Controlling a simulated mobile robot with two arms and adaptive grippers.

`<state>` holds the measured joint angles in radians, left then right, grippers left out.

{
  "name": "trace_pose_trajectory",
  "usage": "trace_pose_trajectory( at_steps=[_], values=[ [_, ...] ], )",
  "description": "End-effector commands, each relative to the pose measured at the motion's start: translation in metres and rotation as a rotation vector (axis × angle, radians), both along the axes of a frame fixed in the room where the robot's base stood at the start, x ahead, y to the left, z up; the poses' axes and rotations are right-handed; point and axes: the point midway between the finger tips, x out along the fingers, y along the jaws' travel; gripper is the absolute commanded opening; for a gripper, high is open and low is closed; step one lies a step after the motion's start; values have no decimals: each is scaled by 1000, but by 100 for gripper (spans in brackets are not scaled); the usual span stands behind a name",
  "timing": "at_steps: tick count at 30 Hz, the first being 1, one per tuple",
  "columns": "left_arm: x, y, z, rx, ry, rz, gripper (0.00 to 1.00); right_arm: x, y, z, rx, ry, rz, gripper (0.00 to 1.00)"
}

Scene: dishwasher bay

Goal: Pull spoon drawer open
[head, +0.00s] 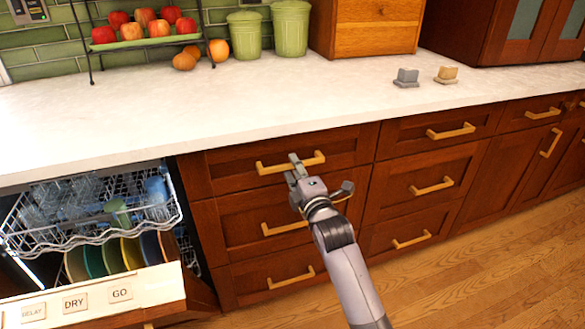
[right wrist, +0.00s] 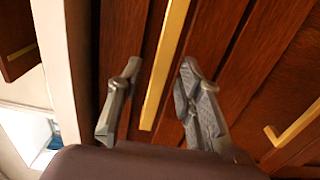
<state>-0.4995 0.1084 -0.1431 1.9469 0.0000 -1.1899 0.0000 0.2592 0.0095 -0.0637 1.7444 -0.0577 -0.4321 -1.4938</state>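No drawer carries a visible label, so I cannot tell by sight which one holds spoons. A top wooden drawer (head: 225,169) under the counter, right of the dishwasher, is closed and has a horizontal brass handle (head: 270,168). My right gripper (head: 321,174) is at this handle with its fingers spread. In the right wrist view, the brass handle (right wrist: 168,60) runs between the two open fingers of the gripper (right wrist: 159,70), with gaps on both sides. My left gripper is not in view.
The open dishwasher (head: 95,225) with racks of glasses and plates stands at the left. More closed drawers (head: 430,185) lie below and to the right. The white counter (head: 200,100) overhangs the drawers. The wooden floor (head: 510,270) at the right is clear.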

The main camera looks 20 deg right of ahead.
Motion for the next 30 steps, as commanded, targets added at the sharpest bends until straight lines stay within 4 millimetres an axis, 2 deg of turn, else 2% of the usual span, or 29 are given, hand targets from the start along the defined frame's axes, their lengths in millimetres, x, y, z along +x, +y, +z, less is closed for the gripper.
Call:
trace_pose_trajectory(
  at_steps=[6,15,30],
  values=[
    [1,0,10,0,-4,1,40,18,1,0,1,0,1,33],
    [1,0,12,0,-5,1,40,20,1,0,1,1,0,33],
    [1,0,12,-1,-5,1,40,20,1,0,1,1,0,0]
  ],
)
